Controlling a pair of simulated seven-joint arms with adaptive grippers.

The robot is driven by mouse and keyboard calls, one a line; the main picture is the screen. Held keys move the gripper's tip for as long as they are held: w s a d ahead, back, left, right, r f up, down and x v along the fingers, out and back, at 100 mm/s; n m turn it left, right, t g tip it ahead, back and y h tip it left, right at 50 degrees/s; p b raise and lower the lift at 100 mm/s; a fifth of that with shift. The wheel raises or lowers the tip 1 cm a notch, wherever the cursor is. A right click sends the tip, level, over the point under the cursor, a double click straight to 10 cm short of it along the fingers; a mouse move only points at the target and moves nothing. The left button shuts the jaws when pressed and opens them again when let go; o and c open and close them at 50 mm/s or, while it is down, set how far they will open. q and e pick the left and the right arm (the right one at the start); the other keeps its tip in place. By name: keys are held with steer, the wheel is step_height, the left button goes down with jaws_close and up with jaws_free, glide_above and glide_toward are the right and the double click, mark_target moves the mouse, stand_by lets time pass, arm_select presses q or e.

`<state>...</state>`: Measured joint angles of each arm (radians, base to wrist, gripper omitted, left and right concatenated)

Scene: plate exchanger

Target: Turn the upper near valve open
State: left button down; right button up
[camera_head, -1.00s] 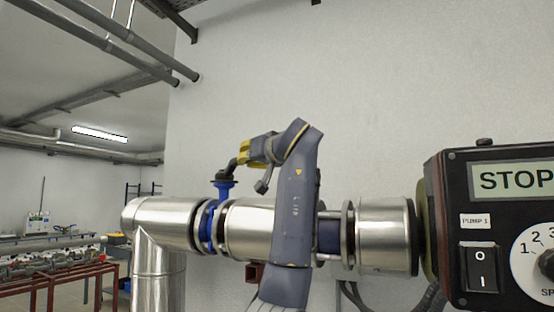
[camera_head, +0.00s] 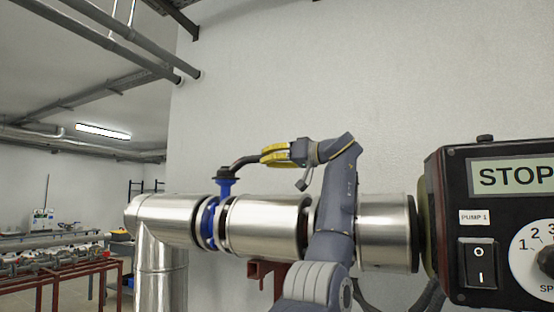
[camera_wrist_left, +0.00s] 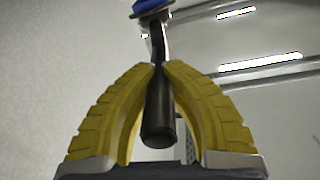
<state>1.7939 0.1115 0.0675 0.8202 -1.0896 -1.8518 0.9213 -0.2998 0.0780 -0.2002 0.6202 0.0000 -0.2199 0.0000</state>
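The valve has a blue body (camera_head: 226,187) on the steel pipe and a dark lever handle (camera_head: 243,163) at its top, pointing right and slightly up in the head view. My left gripper (camera_head: 264,156), with yellow fingers, is at the handle's free end. In the left wrist view the yellow fingers of my left gripper (camera_wrist_left: 163,68) close in on both sides of the black handle (camera_wrist_left: 159,110), their tips against it. The handle's rounded end lies between the fingers. The blue valve top (camera_wrist_left: 150,5) shows at the upper edge. My right gripper is not in view.
The shiny steel pipe (camera_head: 265,226) runs below the gripper, and my arm crosses in front of it. A black control box (camera_head: 500,225) with a STOP display stands close at the right. The white wall (camera_head: 350,80) is behind. The space above the valve is clear.

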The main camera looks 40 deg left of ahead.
arm_select(q)
steer(key=shift+s+r, duration=0.1)
steer(key=shift+r, duration=0.25)
steer(key=c, duration=1.5)
jaws_free()
steer(key=shift+d, duration=0.1)
steer(key=shift+o, duration=1.3)
steer(key=shift+f, duration=0.2)
steer(key=w+d, duration=0.2)
steer(key=d, duration=0.9)
steer(key=shift+d, duration=0.4)
steer(key=shift+c, duration=0.3)
